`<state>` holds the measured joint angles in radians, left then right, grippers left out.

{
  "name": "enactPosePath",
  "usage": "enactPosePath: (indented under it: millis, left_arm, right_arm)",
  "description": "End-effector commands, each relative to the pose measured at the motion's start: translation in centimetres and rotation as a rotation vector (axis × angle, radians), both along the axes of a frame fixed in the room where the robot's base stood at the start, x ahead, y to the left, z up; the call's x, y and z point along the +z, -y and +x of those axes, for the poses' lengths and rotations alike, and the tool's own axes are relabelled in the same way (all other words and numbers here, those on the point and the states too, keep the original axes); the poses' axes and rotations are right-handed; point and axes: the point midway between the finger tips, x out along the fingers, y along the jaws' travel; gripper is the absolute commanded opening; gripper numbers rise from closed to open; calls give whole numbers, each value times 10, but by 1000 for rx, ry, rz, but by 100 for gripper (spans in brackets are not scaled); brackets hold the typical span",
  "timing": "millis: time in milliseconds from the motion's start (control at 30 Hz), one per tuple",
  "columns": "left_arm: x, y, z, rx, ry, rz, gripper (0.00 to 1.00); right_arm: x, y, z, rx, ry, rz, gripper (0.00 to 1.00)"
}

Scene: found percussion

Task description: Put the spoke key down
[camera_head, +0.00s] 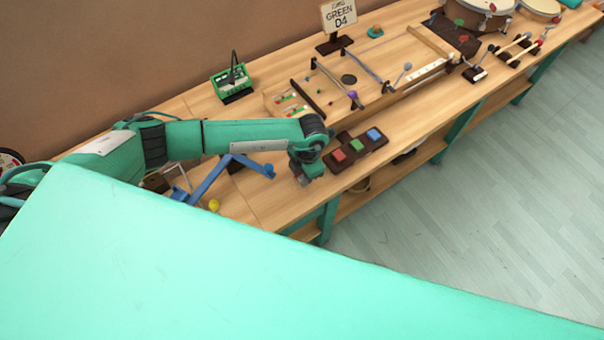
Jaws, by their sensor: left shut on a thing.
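My left arm reaches in from the left over the wooden bench (260,195). My left gripper (305,178) points down near the bench's front edge, just left of a dark tray (337,166) with red, green and blue pads. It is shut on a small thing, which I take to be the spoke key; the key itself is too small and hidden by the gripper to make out. I cannot tell whether it touches the bench. My right gripper is not in view.
A blue angled stand (213,178) and a yellow ball (214,205) are left of the gripper. A wooden frame instrument (385,85) lies behind the dark tray. A green box (232,84) and a sign (339,16) stand at the back. Drums (488,8) are far right.

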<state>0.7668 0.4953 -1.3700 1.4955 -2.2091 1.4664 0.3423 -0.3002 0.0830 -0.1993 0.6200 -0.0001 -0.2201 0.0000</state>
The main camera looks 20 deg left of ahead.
Motion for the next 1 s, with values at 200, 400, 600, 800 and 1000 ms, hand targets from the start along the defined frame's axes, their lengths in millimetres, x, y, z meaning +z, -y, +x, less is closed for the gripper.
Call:
enactPosePath:
  millis: [200, 400, 600, 800, 1000]
  left_arm:
    - [-5, 0, 0, 1, 0, 0, 0]
    - [-3, 0, 0, 1, 0, 0, 41]
    - [-2, 0, 0, 1, 0, 0, 41]
    - [12, 1, 3, 2, 3, -1, 41]
    - [54, 5, 8, 0, 5, -2, 41]
  right_arm:
    - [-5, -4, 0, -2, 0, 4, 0]
    - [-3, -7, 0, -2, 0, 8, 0]
    - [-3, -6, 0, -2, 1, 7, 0]
    - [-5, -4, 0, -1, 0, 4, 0]
    - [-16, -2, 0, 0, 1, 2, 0]
